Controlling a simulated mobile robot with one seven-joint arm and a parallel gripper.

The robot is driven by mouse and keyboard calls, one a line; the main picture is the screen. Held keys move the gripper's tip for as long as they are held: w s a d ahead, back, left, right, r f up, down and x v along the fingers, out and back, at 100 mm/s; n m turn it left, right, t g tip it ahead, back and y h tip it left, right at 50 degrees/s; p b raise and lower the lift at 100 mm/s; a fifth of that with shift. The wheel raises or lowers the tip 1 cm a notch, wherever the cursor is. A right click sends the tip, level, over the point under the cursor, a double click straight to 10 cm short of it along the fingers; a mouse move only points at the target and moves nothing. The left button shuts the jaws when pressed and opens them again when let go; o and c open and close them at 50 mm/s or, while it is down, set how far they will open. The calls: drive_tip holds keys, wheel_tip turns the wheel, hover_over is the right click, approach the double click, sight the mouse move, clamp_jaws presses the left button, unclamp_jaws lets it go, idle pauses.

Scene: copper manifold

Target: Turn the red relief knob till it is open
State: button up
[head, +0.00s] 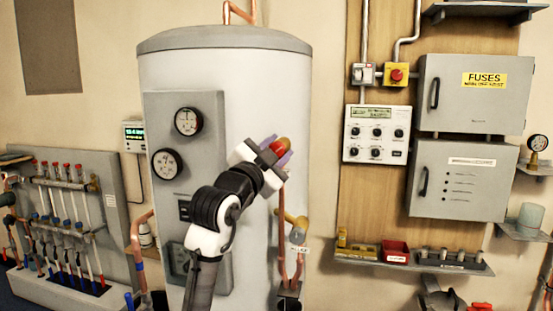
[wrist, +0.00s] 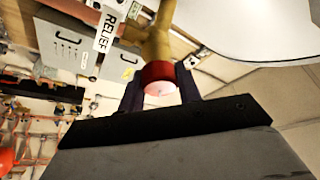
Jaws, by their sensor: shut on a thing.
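The red relief knob (head: 278,149) sits on a brass valve body (head: 285,142) at the right side of the white tank. In the wrist view the knob (wrist: 158,77) is a short red cylinder with a pale end face, on the brass body (wrist: 153,42). A white tag reading RELIEF (wrist: 109,24) hangs beside it. My gripper (wrist: 160,88) has one finger on each side of the knob and is shut on it. In the head view my gripper (head: 276,155) partly hides the knob. I cannot tell how far the knob is turned.
The white tank (head: 262,85) stands directly behind my arm, with a grey gauge panel (head: 212,110) on its front. To the right are a control box (head: 377,134), grey fuse cabinets (head: 460,92) and a shelf with small parts (head: 420,258). Copper pipes (head: 282,240) run below the valve.

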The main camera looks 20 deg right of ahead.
drive_tip(key=shift+m+g, duration=0.4)
drive_tip(key=shift+m, duration=0.4)
drive_tip(key=o, duration=1)
drive_tip(key=b+v, duration=0.5)
drive_tip(key=v, duration=0.9)
drive_tip(key=shift+d+f, duration=0.1)
drive_tip(key=shift+f, duration=0.05)
